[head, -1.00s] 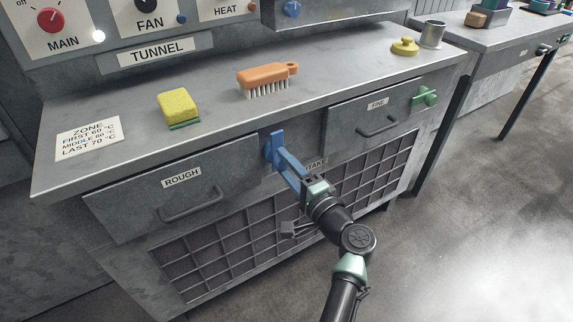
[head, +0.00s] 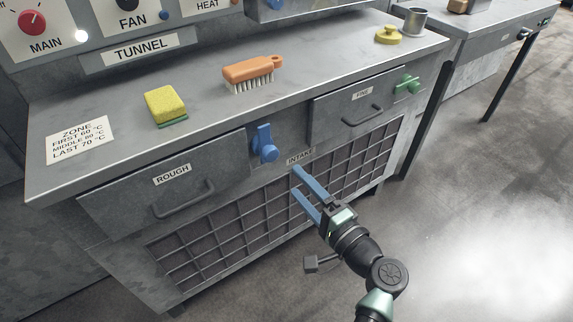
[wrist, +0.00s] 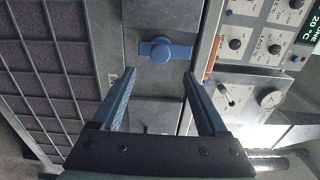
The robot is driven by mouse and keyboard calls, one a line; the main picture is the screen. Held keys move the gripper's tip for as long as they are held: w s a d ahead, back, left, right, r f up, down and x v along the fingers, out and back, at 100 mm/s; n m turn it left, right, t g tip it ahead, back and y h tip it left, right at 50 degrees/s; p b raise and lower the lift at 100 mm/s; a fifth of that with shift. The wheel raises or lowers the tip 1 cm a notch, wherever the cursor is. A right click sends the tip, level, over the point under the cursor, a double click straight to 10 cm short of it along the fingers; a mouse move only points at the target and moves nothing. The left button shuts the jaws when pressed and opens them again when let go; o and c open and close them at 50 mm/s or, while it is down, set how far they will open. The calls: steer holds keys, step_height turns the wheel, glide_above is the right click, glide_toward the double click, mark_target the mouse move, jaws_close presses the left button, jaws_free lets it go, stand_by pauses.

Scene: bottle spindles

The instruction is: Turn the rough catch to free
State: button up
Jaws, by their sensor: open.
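The rough catch (head: 264,143) is a blue turn-handle on the cabinet front, just right of the drawer labelled ROUGH (head: 165,190). Its bar stands about upright, with a round knob at the lower end. In the wrist view the catch (wrist: 163,50) lies ahead between the fingers, its bar running across the picture. My gripper (head: 295,180) has two blue fingers, spread apart and empty. It is below and right of the catch in the head view, in front of the grille and clear of the catch. Both fingers also show in the wrist view (wrist: 159,76).
The FINE drawer (head: 345,105) has a green catch (head: 407,84) at its right. A sponge (head: 166,106), a brush (head: 252,74), a yellow knobbed piece (head: 388,35) and a metal cup (head: 414,24) stand on the worktop. The floor at right is clear.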

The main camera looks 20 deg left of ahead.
steer(key=shift+v, duration=1.45)
steer(key=shift+w, duration=0.1)
